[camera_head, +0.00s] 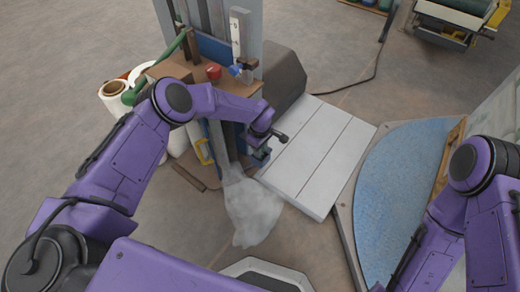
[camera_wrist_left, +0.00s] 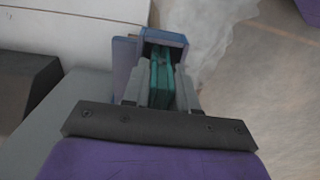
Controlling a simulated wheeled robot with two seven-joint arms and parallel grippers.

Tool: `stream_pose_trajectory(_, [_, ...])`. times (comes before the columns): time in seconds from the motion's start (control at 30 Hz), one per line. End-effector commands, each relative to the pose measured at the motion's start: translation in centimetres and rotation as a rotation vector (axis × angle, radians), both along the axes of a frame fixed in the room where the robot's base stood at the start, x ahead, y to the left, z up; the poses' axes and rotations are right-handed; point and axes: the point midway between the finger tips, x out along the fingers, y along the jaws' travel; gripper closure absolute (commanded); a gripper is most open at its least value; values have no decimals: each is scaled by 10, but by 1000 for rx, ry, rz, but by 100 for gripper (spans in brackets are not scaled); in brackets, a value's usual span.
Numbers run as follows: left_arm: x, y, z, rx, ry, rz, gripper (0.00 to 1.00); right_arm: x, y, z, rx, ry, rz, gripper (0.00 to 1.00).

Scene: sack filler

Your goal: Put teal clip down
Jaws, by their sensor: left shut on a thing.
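My left gripper (camera_head: 262,154) is at the front of the sack filler, just above the top of a pale translucent sack (camera_head: 250,212). In the left wrist view the gripper (camera_wrist_left: 160,82) is shut on the teal clip (camera_wrist_left: 160,78), which lies between its two grey fingers. A blue box-like part (camera_wrist_left: 166,37) is right at the fingertips; I cannot tell whether the clip touches it. The clip is too small and hidden to make out in the head view. My right arm shows at the right, but its gripper is out of view.
A white slatted platform (camera_head: 318,150) lies right of the gripper, with a blue round-edged table (camera_head: 405,195) beyond it. A red knob (camera_head: 213,72) is on the filler above my left forearm. White rolls (camera_head: 115,96) stand at the left. Open floor lies in front.

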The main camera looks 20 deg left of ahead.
Motion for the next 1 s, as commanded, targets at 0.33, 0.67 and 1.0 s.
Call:
stream_pose_trajectory(0.33, [0, 0, -2, 0, 0, 0, 47, 0, 0, -2, 0, 0, 0, 57])
stream_pose_trajectory(0.67, [0, 0, 48, -3, -1, 2, 47, 0, 0, 34, 0, 0, 0, 57])
stream_pose_trajectory(1.0, [0, 0, 117, -1, 0, 1, 47, 0, 0, 76, 0, 0, 0, 57])
